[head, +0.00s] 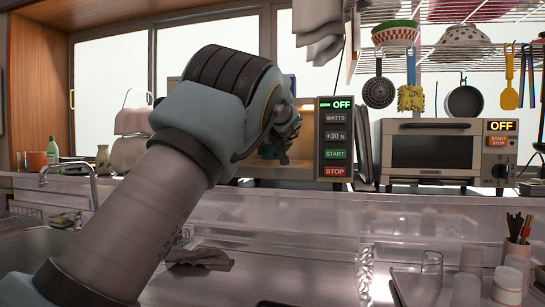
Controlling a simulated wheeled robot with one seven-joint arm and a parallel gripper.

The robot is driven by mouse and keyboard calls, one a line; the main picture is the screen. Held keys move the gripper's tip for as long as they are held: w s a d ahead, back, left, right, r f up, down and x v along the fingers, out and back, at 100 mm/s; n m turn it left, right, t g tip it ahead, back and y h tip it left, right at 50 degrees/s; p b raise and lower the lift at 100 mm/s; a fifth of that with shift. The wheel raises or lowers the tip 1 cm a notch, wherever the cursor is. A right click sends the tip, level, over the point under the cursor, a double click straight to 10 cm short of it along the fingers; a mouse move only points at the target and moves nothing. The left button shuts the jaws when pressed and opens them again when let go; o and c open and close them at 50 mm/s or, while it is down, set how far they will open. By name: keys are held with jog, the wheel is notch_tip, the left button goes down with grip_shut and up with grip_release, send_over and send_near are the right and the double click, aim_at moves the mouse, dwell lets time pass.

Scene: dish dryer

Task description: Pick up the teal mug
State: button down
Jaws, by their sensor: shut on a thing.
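I cannot make out the teal mug in the head view. My gripper (286,138) is at the end of my raised arm, in front of the microwave's left part. Only a dark metal part of it shows past my wrist. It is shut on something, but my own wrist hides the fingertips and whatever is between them.
A microwave (335,140) stands behind my gripper, with a toaster oven (433,150) to its right. Utensils hang above the toaster oven. A clear ledge (420,215) runs across the counter. Clear glasses (431,268) stand at the lower right. A faucet (72,168) is at the left.

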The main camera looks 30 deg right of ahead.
notch_tip(320, 180, up, 5)
jog(key=shift+r, duration=0.15)
jog(key=shift+s+a, duration=0.3)
jog(key=shift+s, duration=0.05)
jog(key=s+a+b, duration=0.9)
jog(key=s+a, duration=0.3)
jog(key=s, duration=0.1)
jog(key=shift+a, duration=0.2)
